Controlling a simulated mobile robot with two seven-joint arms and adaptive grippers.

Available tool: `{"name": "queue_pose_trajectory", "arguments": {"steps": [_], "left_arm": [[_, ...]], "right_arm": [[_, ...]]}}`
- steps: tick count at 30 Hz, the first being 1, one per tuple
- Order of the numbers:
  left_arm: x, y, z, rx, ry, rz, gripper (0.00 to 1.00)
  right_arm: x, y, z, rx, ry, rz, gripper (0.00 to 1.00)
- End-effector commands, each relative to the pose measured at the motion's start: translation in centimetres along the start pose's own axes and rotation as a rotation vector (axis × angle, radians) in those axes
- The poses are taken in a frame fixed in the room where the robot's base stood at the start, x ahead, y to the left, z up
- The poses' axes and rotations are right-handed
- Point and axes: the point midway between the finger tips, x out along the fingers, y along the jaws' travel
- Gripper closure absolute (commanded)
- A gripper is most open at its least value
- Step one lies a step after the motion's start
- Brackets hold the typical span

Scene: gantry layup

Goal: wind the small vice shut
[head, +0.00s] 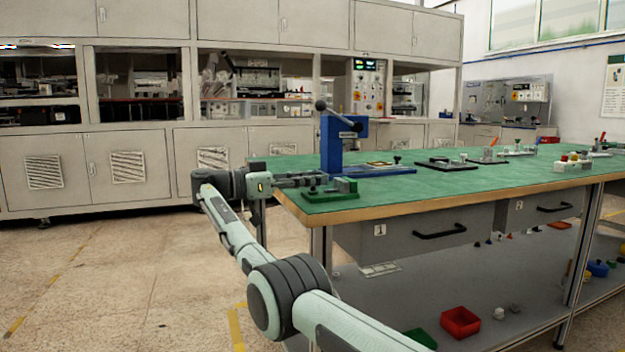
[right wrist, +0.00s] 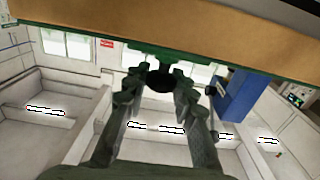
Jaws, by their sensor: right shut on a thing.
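The small vice (head: 332,190) sits at the near left corner of the green-topped bench (head: 440,185), a low green base with grey jaw parts. My right gripper (head: 318,180) reaches in from the left, level with the vice and at its left end. In the right wrist view the fingers (right wrist: 158,88) close around a dark round knob (right wrist: 160,79), which looks like the vice's handle end. Green parts of the vice (right wrist: 150,52) show behind it, at the bench's wooden edge. The gap between the vice jaws is too small to tell. My left gripper is not in view.
A blue lever press (head: 333,145) stands just behind the vice; it also shows in the right wrist view (right wrist: 232,95). Several small fixtures, such as a dark plate (head: 446,163), lie along the bench. Drawers (head: 415,232) and a shelf with a red bin (head: 460,322) are below.

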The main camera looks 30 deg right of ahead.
Motion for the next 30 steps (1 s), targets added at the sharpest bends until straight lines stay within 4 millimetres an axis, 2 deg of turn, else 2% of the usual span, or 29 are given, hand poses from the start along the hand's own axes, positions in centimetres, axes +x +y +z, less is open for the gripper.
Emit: {"name": "queue_pose_trajectory", "arguments": {"steps": [1, 6, 17, 30], "left_arm": [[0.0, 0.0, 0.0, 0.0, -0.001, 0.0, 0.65], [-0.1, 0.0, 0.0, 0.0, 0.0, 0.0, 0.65], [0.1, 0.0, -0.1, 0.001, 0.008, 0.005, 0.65], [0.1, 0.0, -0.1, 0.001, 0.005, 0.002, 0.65]], "right_arm": [[0.1, 0.1, 0.1, -0.001, -0.003, 0.003, 0.72], [0.1, 0.0, 0.1, -0.001, -0.002, 0.002, 0.52], [0.0, 0.0, -0.6, 0.0, -0.001, 0.0, 0.52], [0.1, 0.0, -8.3, 0.0, -0.001, 0.002, 0.52]]}}
